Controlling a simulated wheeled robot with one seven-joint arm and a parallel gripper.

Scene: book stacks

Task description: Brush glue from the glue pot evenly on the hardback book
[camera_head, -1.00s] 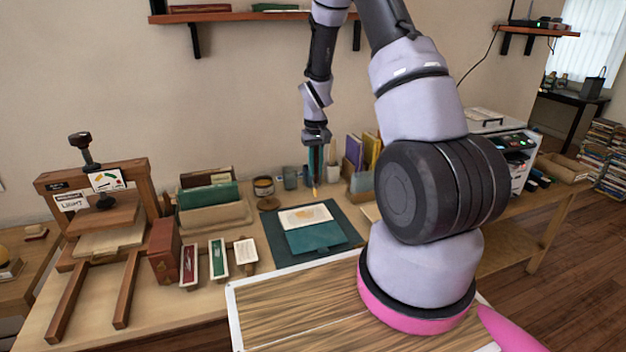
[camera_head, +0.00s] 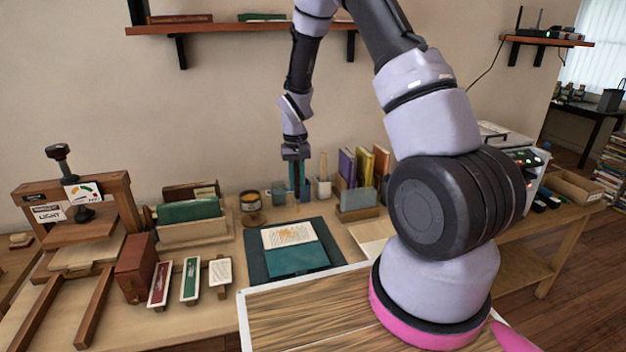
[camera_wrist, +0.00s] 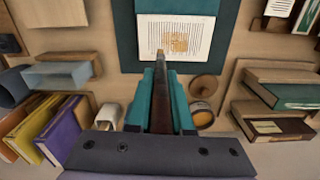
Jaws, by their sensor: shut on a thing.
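My gripper (camera_head: 298,194) is shut on a brush (camera_wrist: 162,100), which points toward the book in the wrist view. The brush tip shows over the near edge of the page; whether it touches is unclear. The hardback book (camera_head: 297,260) lies open on a dark teal mat (camera_head: 256,265), with a teal cover and a cream page (camera_wrist: 147,30). Orange-brown marks cover the page's middle. The glue pot (camera_head: 250,201) stands open behind and left of the mat; it also shows in the wrist view (camera_wrist: 202,114). A round brown lid (camera_wrist: 206,88) lies beside it.
A book press (camera_head: 75,205) stands at left, beside book racks (camera_head: 192,232). Several sample strips (camera_head: 190,279) lie left of the mat. Cups (camera_head: 278,192) and upright books (camera_head: 362,168) stand behind and right. A wall shelf (camera_head: 230,27) hangs above.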

